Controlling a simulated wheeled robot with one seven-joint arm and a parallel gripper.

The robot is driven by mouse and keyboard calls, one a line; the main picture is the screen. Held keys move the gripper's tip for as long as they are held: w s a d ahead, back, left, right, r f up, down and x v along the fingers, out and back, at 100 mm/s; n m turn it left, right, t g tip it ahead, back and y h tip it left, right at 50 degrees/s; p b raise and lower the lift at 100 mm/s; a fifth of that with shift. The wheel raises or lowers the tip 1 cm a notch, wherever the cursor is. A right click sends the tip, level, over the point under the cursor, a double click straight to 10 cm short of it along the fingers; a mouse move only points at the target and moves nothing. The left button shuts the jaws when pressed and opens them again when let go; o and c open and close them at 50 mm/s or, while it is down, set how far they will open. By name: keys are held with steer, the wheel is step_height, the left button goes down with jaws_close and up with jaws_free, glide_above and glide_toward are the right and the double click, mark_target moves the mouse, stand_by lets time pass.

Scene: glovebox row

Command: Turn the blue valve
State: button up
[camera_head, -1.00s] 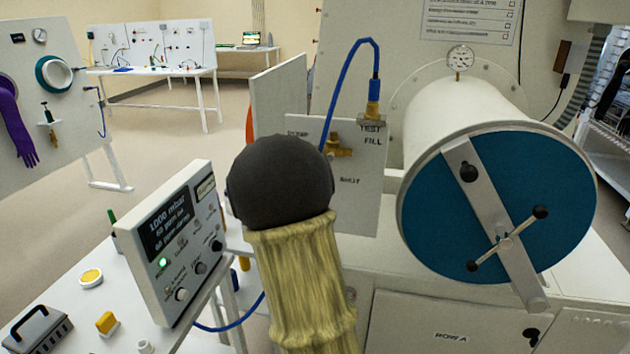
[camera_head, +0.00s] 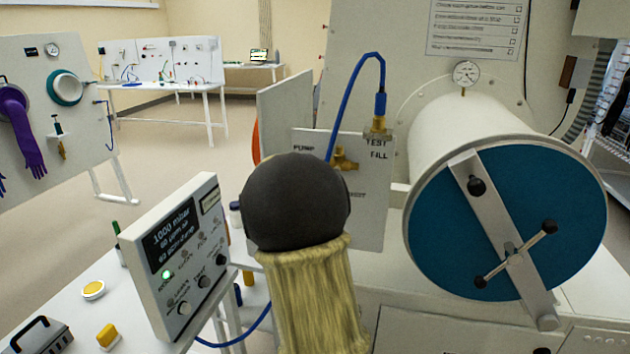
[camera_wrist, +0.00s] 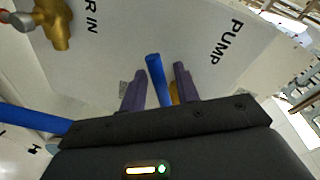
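The blue valve handle (camera_wrist: 158,80) shows in the wrist view as a blue bar in front of the white panel, beside the label PUMP. A bit of brass shows behind its lower right side. My gripper (camera_wrist: 160,78) has its two purple-grey fingers on either side of the bar. The fingers stand apart, with a narrow gap showing on the right, so it looks open around the bar. Whether a finger touches it is unclear. In the head view my dark, sleeved arm hides the gripper and the blue handle.
The white panel (camera_head: 371,213) carries a brass valve (camera_head: 345,160) and a blue hose (camera_head: 352,75). A chamber with a blue door (camera_head: 440,240) stands at right. A control box (camera_head: 180,258) stands at left. Another brass fitting (camera_wrist: 55,22) is in the wrist view.

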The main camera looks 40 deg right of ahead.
steer(key=b+v, duration=0.1)
steer(key=v, duration=1.6)
steer(key=shift+s+a+r, duration=0.1)
steer(key=shift+c, duration=0.4)
